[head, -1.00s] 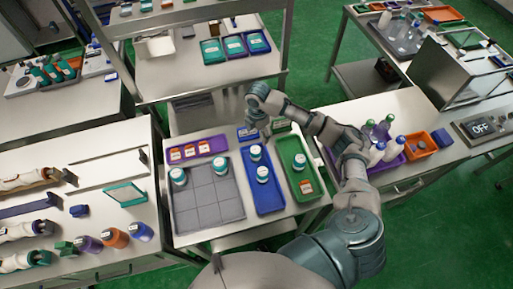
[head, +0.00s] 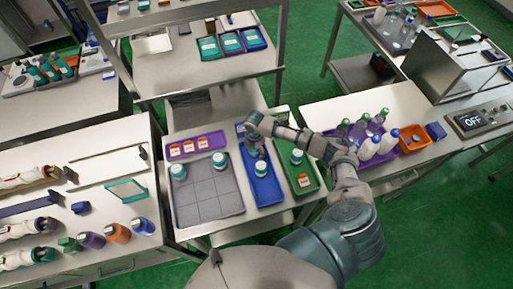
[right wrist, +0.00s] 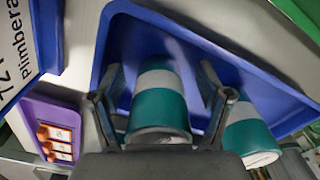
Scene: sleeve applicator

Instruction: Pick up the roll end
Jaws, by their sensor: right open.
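My right gripper (head: 257,152) is at the far part of the blue tray (head: 266,197), pointing down. In the right wrist view its open fingers (right wrist: 168,98) stand on either side of a teal jar (right wrist: 160,108) with a white band. I cannot tell whether they touch it. A second teal jar (right wrist: 247,132) stands just right of the right finger; a white-topped jar (head: 262,169) also shows in the head view. White rolls with coloured ends, such as the upper roll (head: 25,180), lie on the left bench. No separate roll end can be made out. My left gripper is out of view.
A grey gridded tray (head: 212,200) holds two jars, left of the blue tray. A green tray (head: 305,183) is on its right. A purple tray (head: 195,146) with orange-labelled items lies behind the grey one. Bottles (head: 368,145) stand on the right bench.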

